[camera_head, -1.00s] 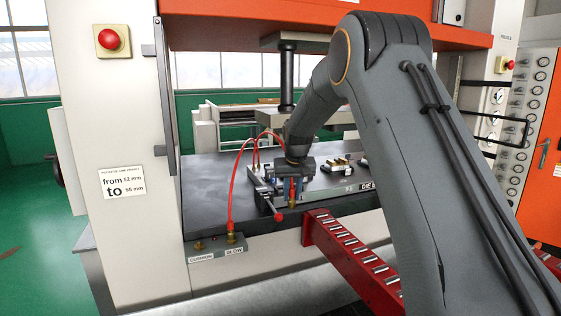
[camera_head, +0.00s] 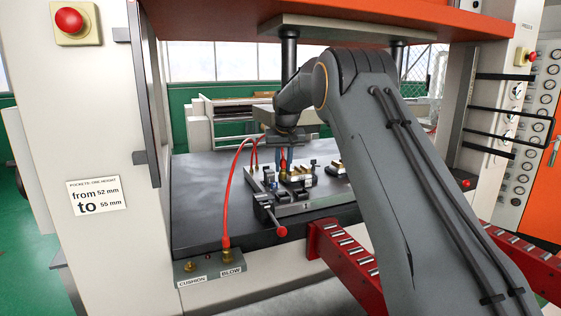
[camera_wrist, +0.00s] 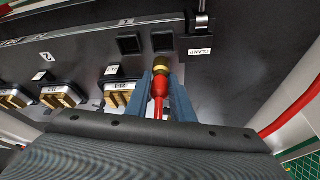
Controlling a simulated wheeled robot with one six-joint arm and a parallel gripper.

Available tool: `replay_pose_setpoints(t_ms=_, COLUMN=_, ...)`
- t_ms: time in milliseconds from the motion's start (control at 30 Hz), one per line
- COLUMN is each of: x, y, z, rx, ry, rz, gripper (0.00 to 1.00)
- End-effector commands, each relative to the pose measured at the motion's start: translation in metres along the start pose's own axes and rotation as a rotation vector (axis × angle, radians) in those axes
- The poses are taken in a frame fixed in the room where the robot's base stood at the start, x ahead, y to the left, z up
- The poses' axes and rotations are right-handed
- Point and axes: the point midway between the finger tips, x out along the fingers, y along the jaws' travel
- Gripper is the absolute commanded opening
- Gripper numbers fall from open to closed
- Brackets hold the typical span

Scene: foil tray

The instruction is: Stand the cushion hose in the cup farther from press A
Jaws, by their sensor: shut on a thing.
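My gripper (camera_wrist: 160,88) is shut on a red hose end with a brass tip (camera_wrist: 161,63). In the head view my gripper (camera_head: 283,164) is over the die plate (camera_head: 310,205). The tip points at the right of two dark square cups; this right cup (camera_wrist: 162,41) is beside the CLAMP label, and the left cup (camera_wrist: 130,44) is just apart from it. The brass tip overlaps the right cup's near edge in the wrist view; I cannot tell whether it is above or inside. No hose sits on the CUSHION fitting (camera_head: 189,266).
A red hose (camera_head: 227,205) rises from the BLOW fitting (camera_head: 226,254). Brass inserts (camera_wrist: 62,95) stand in a row left of the gripper. A clamp lever with a red knob (camera_head: 282,231) is at the plate's front. A red roller rail (camera_head: 345,255) projects toward me.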

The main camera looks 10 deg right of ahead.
Motion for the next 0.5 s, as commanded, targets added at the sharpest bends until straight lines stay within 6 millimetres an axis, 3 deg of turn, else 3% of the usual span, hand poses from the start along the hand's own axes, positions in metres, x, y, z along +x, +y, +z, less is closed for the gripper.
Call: replay_pose_setpoints(t_ms=500, x=0.019, y=-0.001, z=0.008, rx=-0.001, ry=0.000, rz=-0.001, gripper=0.00)
